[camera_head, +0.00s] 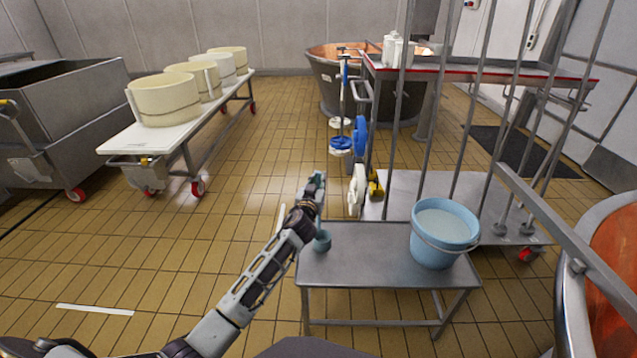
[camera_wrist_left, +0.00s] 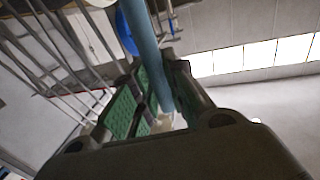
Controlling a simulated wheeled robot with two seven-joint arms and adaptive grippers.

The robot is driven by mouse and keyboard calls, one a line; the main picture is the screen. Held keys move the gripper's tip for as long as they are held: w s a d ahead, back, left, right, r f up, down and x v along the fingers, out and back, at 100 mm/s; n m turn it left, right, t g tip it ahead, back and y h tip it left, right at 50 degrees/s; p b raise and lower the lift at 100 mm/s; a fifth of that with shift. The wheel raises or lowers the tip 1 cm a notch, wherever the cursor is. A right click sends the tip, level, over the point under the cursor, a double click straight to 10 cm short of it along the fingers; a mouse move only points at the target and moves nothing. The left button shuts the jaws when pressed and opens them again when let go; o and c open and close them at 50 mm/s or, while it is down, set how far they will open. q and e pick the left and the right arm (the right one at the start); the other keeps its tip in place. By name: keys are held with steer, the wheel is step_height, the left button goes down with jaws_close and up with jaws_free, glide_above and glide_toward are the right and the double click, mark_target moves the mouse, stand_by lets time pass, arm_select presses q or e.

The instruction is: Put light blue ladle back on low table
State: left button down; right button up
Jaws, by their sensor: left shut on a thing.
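My left gripper (camera_head: 314,188) is shut on the handle of the light blue ladle (camera_head: 322,241), above the left end of the low table. In the head view the ladle's bowl hangs at the table's left edge; I cannot tell whether it touches the top. The left wrist view shows the ladle's blue handle (camera_wrist_left: 148,45) between the green-padded fingers of my left gripper (camera_wrist_left: 152,100). The low table (camera_head: 360,262) is grey metal with a bare top on its left and middle. My right gripper is not in view.
A light blue bucket (camera_head: 440,235) stands on the table's right part. Behind the table is a metal rack cart (camera_head: 480,72) with thin upright bars. A copper vat (camera_head: 612,262) is at the right edge.

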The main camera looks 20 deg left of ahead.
arm_select(q)
steer(key=shift+f, duration=0.1)
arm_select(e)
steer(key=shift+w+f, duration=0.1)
arm_select(q)
steer(key=c, duration=1.9)
jaws_free()
steer(key=o, duration=0.5)
steer(key=shift+c, duration=0.2)
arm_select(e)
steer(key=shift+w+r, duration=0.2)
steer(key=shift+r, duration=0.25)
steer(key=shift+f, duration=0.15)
